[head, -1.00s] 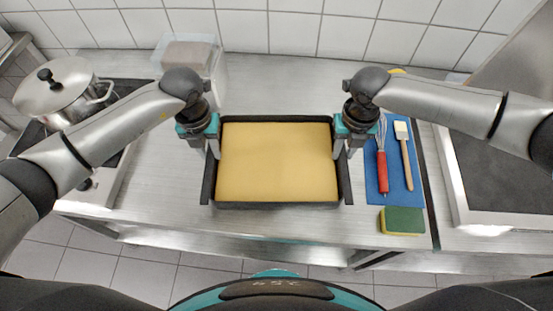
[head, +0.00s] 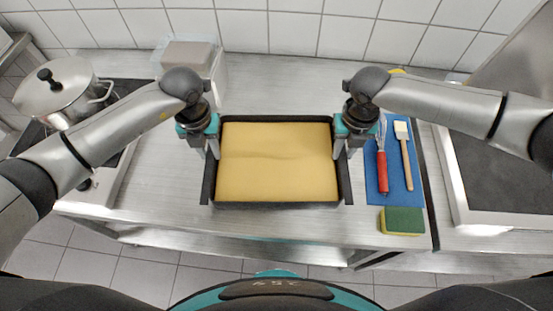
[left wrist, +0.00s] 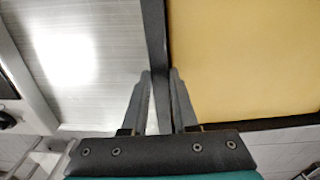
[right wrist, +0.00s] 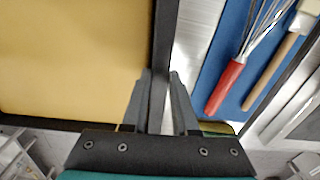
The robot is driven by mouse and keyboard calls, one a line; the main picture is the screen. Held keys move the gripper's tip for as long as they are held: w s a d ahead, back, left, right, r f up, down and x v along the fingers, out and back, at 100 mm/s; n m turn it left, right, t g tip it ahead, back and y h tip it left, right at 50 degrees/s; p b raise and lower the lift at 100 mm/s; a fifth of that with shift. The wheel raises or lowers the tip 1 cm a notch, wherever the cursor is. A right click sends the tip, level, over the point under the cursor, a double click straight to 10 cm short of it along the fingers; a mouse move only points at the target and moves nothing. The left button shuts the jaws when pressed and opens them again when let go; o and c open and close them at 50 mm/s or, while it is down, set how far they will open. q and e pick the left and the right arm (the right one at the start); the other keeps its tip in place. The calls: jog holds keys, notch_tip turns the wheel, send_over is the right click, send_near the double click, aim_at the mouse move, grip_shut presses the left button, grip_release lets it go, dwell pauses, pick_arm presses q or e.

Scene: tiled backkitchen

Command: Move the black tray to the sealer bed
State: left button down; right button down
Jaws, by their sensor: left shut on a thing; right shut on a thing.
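The black tray (head: 277,205) is a shallow rectangle holding a flat yellow slab (head: 277,175), in the middle of the counter. My left gripper (head: 211,152) is shut on its left wall, which runs between the fingers in the left wrist view (left wrist: 155,50). My right gripper (head: 343,152) is shut on its right wall, also between the fingers in the right wrist view (right wrist: 163,45). The tray looks level; I cannot tell whether it touches the counter. A dark flat plate in a metal frame (head: 490,168) at the right may be the sealer bed.
A blue mat (head: 397,182) with a red-handled whisk (head: 382,172) and a brush (head: 404,155) lies right of the tray. A sponge (head: 402,221) is at its front. A steel pot (head: 62,92) stands left. A clear container (head: 188,58) is behind. Bare counter (head: 285,88) lies behind the tray.

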pick_arm(q)
jog(key=shift+w+r, duration=0.1)
pick_arm(e)
jog(key=shift+w+r, duration=0.1)
jog(key=shift+r, duration=0.05)
